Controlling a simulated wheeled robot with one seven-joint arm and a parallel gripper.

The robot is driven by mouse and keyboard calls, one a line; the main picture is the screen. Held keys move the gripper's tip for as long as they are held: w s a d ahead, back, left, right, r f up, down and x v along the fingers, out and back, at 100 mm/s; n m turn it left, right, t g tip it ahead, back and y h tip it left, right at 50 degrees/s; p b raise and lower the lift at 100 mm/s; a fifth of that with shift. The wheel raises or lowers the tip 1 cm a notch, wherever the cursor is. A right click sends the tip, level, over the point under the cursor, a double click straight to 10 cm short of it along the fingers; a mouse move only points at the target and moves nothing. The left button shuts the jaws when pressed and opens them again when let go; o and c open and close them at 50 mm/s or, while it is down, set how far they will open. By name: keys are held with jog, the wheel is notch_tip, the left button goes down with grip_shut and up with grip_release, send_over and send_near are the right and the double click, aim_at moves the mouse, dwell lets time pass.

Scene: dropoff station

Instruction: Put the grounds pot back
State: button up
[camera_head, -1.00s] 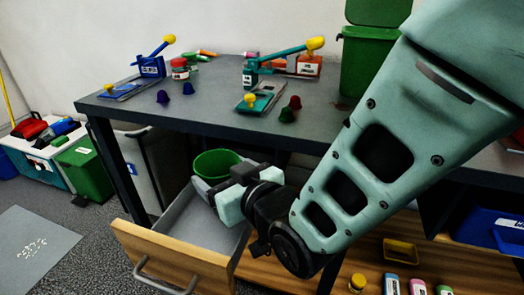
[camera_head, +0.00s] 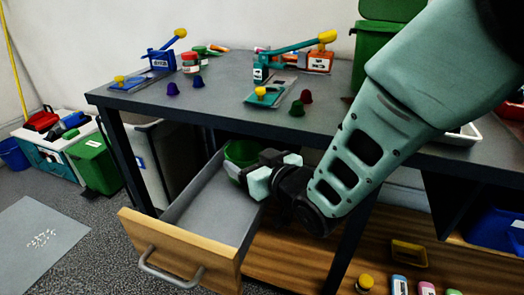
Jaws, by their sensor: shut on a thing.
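The green pot (camera_head: 241,153) is round and open at the top, and I take it for the grounds pot. It is at the back of the open drawer (camera_head: 205,193), partly under the table top. My gripper (camera_head: 249,176) is shut on its near right side. The gripper's pale finger blocks and dark wrist hide part of the pot. I cannot tell whether the pot's base touches the drawer floor.
The grey table top (camera_head: 215,95) overhangs the drawer's back. The drawer's wooden front (camera_head: 185,245) and handle stick out towards me. A dark table leg (camera_head: 345,235) stands right of the drawer. Lever presses and coloured cups stand on the table. The drawer's front part is empty.

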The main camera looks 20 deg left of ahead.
jog(key=shift+f, duration=0.1)
jog(key=o, duration=1.3)
jog(key=shift+w, duration=0.1)
jog(key=p+v, duration=1.3)
jog(key=v, duration=0.4)
jog(key=shift+s+p, duration=0.3)
jog(key=shift+s, duration=0.05)
